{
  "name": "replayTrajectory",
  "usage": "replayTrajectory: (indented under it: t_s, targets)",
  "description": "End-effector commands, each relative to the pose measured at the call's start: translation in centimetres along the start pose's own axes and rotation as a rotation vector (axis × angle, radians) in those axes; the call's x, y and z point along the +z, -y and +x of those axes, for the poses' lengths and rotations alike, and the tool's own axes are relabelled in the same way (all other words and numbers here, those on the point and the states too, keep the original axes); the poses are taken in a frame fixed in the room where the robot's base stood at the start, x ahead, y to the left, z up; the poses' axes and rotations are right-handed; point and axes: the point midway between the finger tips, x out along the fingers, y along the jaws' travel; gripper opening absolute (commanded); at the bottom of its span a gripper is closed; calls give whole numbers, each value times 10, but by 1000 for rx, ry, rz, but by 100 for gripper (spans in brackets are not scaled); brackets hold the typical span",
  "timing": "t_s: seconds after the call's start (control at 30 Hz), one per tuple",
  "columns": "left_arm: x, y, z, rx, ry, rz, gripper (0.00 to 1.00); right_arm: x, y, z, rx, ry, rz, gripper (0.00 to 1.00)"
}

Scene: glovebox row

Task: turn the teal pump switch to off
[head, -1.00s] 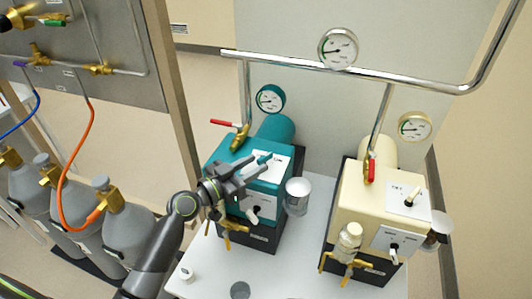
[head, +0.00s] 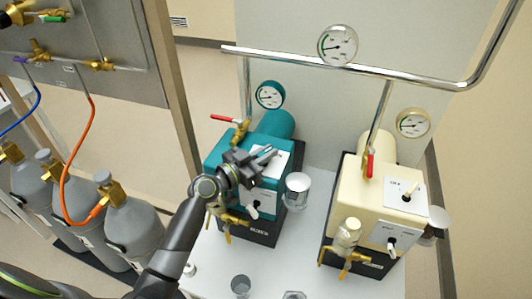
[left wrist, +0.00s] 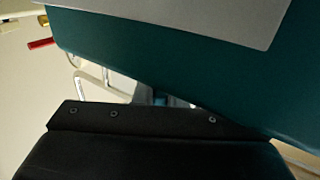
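The teal pump (head: 226,148) stands on the white bench, with a light switch plate (head: 280,163) on its top. My left gripper (head: 266,154) is over that plate, its two fingers close together and pointing right. The pump's top switch is hidden at the fingers, so I cannot tell whether they hold it or which way it points. A smaller black-and-white knob (head: 253,210) is on the pump's front. The left wrist view shows the teal housing (left wrist: 130,55) and grey plate (left wrist: 220,15) very close. My right gripper is not in view.
A cream pump (head: 379,200) with its own top switch (head: 410,192) stands to the right. A red-handled valve (head: 238,125) and gauge (head: 270,95) rise behind the teal pump. A glass jar (head: 297,190) is at its right side. Grey gas cylinders (head: 130,225) stand left.

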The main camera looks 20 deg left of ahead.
Motion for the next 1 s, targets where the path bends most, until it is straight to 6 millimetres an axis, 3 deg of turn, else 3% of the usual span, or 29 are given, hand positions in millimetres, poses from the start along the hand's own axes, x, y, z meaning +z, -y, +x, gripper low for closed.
replayTrajectory:
  t_s: [0.43, 1.0]
  targets:
    - [-2, 0, 0, -82, 2, -3, 0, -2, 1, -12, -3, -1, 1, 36]
    - [-5, 3, 0, -401, 4, -6, 0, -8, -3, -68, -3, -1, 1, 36]
